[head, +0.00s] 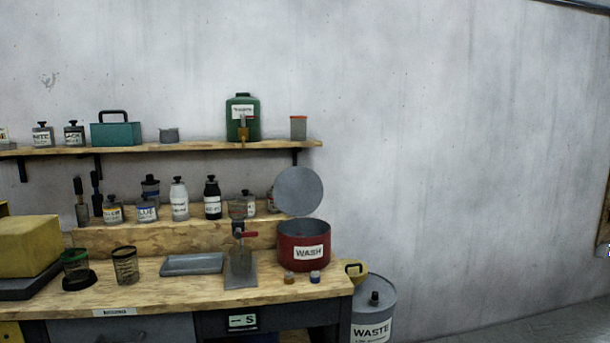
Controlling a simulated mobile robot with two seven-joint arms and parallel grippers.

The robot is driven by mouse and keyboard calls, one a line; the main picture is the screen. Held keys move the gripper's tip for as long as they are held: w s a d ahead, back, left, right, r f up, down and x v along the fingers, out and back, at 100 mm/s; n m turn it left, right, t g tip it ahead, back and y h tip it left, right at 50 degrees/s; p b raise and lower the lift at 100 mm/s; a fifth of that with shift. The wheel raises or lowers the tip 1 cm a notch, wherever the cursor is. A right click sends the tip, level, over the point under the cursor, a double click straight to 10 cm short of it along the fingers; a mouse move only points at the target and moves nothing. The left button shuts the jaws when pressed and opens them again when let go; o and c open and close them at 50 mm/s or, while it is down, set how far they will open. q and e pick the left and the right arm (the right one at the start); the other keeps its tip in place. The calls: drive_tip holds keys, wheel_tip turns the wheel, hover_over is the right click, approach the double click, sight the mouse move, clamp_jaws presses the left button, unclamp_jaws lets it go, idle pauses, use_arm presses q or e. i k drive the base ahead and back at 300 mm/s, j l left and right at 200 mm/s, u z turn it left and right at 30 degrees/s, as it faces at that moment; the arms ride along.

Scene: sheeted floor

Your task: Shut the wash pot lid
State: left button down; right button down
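The wash pot (290,250) is a dark red round pot with a white "WASH" label. It stands near the right end of the wooden workbench. Its round grey lid (298,191) stands up at the back of the pot, so the pot is open and its dark inside shows. Neither of my grippers is in the head view.
Two small jars (315,277) stand in front of the pot. A stand with a red handle (249,234) is just left of it. A grey waste drum (374,310) stands on the floor right of the bench (200,298). A shelf (210,147) hangs above. The floor at right is clear.

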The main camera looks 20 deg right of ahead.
sight(299, 192)
drive_tip(key=i+l+u, duration=0.4)
drive_tip(key=l, duration=1)
drive_tip(key=i+l+u, duration=0.35)
drive_tip(key=l, duration=1.1)
drive_tip(key=l+u, duration=0.4)
drive_tip(key=l, duration=1.1)
